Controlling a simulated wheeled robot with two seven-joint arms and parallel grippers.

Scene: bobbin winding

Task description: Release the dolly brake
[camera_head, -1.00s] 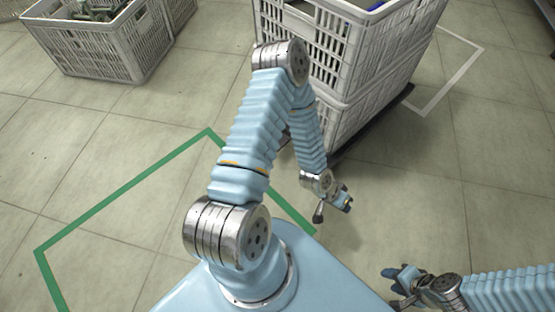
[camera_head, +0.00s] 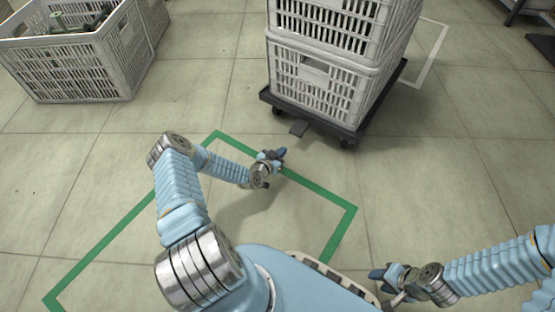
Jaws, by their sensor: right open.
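The dolly (camera_head: 355,130) is a low black platform on casters, bearing stacked white crates. A small dark pedal (camera_head: 299,128), which looks like the brake, sticks out from its near edge, close to the floor. Its exact position, pressed or raised, is too small to tell. My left gripper (camera_head: 274,158) is below and left of the pedal in the picture, apart from it, near the green floor line. Its jaws are too small to read. My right gripper (camera_head: 382,276) is open at the bottom right, far from the dolly, with nothing visible in it.
The stacked white crates (camera_head: 318,88) rise above the dolly. Another white crate (camera_head: 70,70) with green items stands at the upper left. A green outline (camera_head: 340,235) and a white outline (camera_head: 432,60) mark the tiled floor. The floor right of the dolly is clear.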

